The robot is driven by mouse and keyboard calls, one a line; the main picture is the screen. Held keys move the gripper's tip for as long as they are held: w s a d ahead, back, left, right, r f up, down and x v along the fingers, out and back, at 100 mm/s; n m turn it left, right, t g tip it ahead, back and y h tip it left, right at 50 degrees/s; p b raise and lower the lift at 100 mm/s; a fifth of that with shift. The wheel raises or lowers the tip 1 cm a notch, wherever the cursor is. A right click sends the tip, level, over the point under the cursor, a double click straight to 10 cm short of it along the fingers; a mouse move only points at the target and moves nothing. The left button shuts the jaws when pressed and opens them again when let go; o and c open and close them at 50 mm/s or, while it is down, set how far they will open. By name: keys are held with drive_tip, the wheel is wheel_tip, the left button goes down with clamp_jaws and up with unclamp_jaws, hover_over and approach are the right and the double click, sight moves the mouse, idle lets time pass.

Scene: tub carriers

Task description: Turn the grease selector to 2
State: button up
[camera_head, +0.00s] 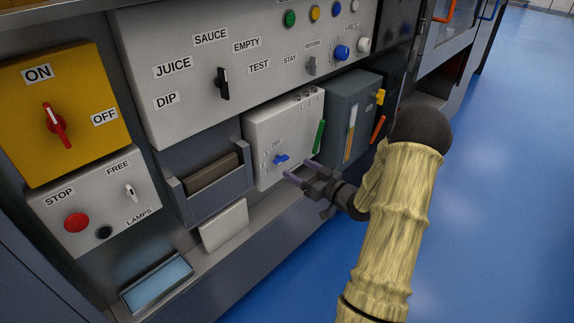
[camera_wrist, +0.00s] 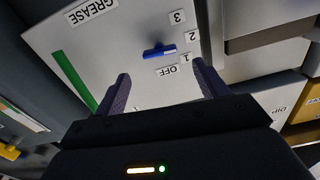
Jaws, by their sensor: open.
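The grease selector is a small blue knob (camera_head: 281,160) low on a white panel box (camera_head: 262,142). In the wrist view the knob (camera_wrist: 160,50) sits upside down beside the labels OFF, 1, 2 and 3, with the word GREASE (camera_wrist: 92,10) at the panel's edge. Its bar lies nearly level there, and its right end faces the side between labels 1 and 2; I cannot tell exactly which it marks. My gripper (camera_head: 302,172) is open and empty in front of the box. In the wrist view its fingertips (camera_wrist: 161,72) are spread to either side of the knob, apart from it.
A green handle (camera_head: 319,137) stands on the box's right edge. A dark grey box (camera_head: 341,112) is to the right, and a grey open holder (camera_head: 215,185) with a brown block is to the left. A ledge runs below. The blue floor is clear at right.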

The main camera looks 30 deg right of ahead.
sight(284, 160)
drive_tip(key=b+x, duration=0.1)
drive_tip(key=x, duration=0.5)
drive_tip(key=c, duration=1)
drive_tip(key=shift+n, duration=0.5)
drive_tip(key=o, duration=1)
drive_tip(key=shift+s+d, duration=0.1)
drive_tip(key=shift+s, duration=0.05)
